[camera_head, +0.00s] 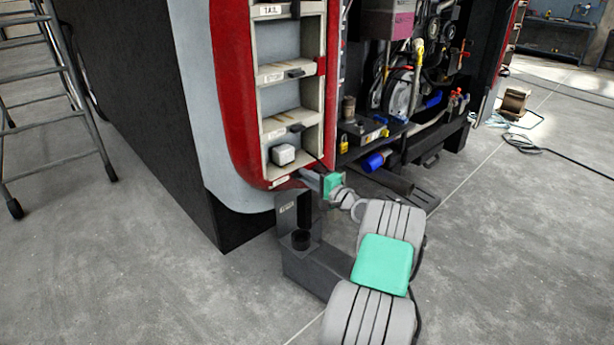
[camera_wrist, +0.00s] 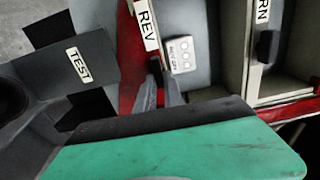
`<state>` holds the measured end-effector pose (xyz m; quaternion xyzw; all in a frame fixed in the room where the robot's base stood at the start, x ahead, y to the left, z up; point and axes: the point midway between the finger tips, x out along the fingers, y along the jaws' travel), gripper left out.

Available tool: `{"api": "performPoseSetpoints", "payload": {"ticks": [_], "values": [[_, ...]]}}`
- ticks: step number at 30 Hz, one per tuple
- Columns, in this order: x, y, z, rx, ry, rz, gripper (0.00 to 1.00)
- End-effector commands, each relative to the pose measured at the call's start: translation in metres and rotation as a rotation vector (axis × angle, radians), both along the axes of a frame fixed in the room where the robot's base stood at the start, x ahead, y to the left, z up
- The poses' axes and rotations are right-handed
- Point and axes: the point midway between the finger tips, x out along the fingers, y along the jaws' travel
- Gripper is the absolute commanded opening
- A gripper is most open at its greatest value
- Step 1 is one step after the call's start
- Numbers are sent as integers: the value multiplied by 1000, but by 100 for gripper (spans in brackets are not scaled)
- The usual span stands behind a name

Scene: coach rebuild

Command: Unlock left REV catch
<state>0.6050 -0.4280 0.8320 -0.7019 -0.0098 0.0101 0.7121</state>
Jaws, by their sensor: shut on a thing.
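The REV label (camera_wrist: 147,22) is on the light frame beside a red panel edge in the wrist view. My gripper (camera_wrist: 157,88) is just below it, its two grey fingers close together on a small dark piece, the REV catch (camera_wrist: 155,66). The fingers hide most of the catch, and I cannot tell its lock position. A white box with round buttons (camera_wrist: 180,54) sits right of the fingers inside the REV compartment. In the head view my gripper (camera_head: 312,178) reaches the bottom of the red-framed panel (camera_head: 239,120), below the white box (camera_head: 284,155).
A dark box labelled TEST (camera_wrist: 78,65) stands left of my gripper; it also shows in the head view (camera_head: 287,210). Another compartment with a dark catch (camera_wrist: 267,46) is to the right. Open machinery (camera_head: 400,90) lies right of the panel. A ladder (camera_head: 60,100) stands left.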

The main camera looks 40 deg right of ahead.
Motion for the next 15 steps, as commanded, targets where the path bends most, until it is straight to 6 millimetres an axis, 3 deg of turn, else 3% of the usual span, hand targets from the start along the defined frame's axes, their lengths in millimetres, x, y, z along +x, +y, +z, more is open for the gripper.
{"api": "performPoseSetpoints", "payload": {"ticks": [8, 9, 15], "values": [[0, 0, 0, 2, 0, -1, 0], [0, 0, 0, 2, 0, -1, 13], [0, 0, 0, 1, 0, 0, 29]]}}
